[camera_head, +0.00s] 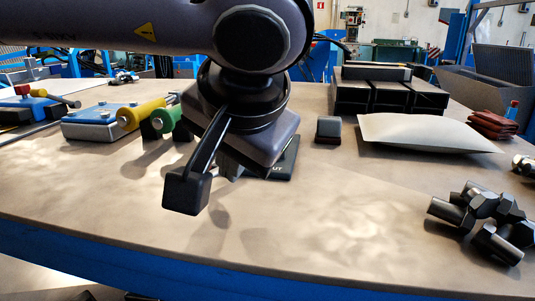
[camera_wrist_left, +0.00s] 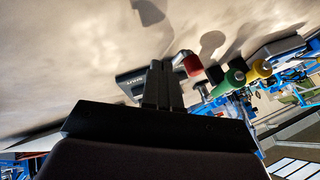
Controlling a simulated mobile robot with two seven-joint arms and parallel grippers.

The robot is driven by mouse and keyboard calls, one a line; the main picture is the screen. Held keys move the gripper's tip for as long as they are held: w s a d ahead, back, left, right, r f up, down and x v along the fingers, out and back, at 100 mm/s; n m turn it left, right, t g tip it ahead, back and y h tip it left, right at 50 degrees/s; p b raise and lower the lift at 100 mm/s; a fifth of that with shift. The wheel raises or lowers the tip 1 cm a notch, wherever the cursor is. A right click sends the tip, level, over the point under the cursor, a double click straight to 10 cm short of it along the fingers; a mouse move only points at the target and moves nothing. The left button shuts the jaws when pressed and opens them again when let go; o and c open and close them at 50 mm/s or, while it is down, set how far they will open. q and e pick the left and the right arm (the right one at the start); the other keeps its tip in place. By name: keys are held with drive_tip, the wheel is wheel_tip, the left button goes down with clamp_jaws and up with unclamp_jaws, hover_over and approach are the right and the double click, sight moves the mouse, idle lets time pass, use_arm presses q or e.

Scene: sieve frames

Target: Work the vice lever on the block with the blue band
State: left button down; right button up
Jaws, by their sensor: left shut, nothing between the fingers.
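My left gripper (camera_head: 231,171) is shut and empty, pointing down at the table. Its closed fingers (camera_wrist_left: 159,68) also show in the left wrist view, in front of a dark plate with white lettering (camera_wrist_left: 133,82). That plate (camera_head: 284,165) is partly hidden behind the gripper in the head view. A red-ended handle (camera_wrist_left: 188,63) lies just right of the fingertips in the wrist view. A green handle (camera_head: 167,119) and a yellow handle (camera_head: 141,114) stand beside a blue-sided block (camera_head: 96,124). My right gripper is not in view.
A dark cluster of metal cylinders (camera_head: 482,218) lies at the right. A pale cushion (camera_head: 425,134), a small dark block (camera_head: 328,130) and black bins (camera_head: 388,95) stand toward the back. More blue and red parts (camera_head: 38,93) lie far left. The front middle of the table is clear.

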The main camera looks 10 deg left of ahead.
use_arm(q)
drive_tip(key=shift+w+a+r, duration=0.1)
drive_tip(key=shift+w+a, duration=0.15)
drive_tip(key=shift+a, duration=0.35)
drive_tip(key=shift+w+a, duration=0.25)
drive_tip(key=shift+a, duration=0.45)
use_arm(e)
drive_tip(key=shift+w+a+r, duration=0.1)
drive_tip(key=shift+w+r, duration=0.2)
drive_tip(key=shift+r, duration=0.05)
